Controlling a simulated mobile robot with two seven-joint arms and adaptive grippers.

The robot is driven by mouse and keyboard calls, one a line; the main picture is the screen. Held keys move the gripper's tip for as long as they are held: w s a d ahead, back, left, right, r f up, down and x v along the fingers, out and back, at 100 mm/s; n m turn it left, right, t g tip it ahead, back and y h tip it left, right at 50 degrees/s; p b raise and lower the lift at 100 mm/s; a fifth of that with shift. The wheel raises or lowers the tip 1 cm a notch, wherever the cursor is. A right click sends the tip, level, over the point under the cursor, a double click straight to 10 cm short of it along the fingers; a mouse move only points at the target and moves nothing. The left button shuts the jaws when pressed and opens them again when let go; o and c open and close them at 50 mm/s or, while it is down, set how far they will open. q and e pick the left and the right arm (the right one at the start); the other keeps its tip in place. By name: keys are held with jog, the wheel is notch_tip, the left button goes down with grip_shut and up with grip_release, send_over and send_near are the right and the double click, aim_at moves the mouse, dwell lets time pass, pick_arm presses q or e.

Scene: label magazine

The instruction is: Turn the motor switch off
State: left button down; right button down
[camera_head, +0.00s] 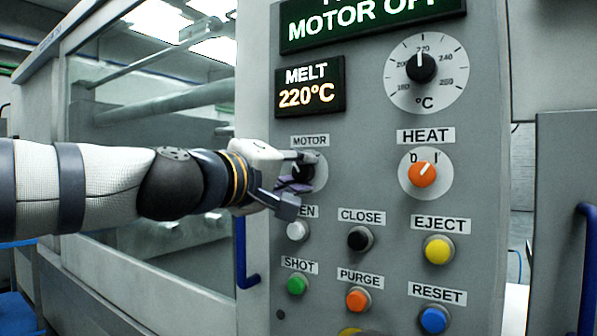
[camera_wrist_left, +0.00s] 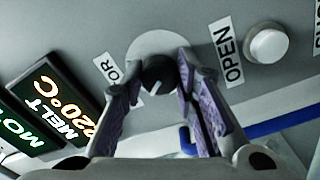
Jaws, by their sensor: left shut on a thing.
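The motor switch (camera_head: 302,171) is a black knob on a pale round plate, under the MOTOR label on the grey control panel. In the head view my left gripper (camera_head: 299,174) covers much of it. In the left wrist view the black knob (camera_wrist_left: 158,75) with its white pointer line sits between the fingertips of my left gripper (camera_wrist_left: 157,82), which is shut on it. The upper display (camera_head: 372,20) reads MOTOR OFF, its top line cut off by the frame. My right gripper is not in view.
The orange HEAT knob (camera_head: 423,173) is right of the motor switch. Below are the white OPEN button (camera_head: 297,230), the black CLOSE button (camera_head: 360,238) and several coloured buttons. A temperature dial (camera_head: 421,68) is at the upper right. A blue handle (camera_head: 246,262) stands left of the panel.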

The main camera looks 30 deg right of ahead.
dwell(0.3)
pick_arm(q)
jog(key=c, duration=1.2)
grip_release()
jog(key=shift+c, duration=0.2)
jog(key=shift+a, duration=0.1)
jog(key=v, duration=1.1)
jog(key=shift+s+a, duration=0.25)
jog(key=shift+a, duration=0.1)
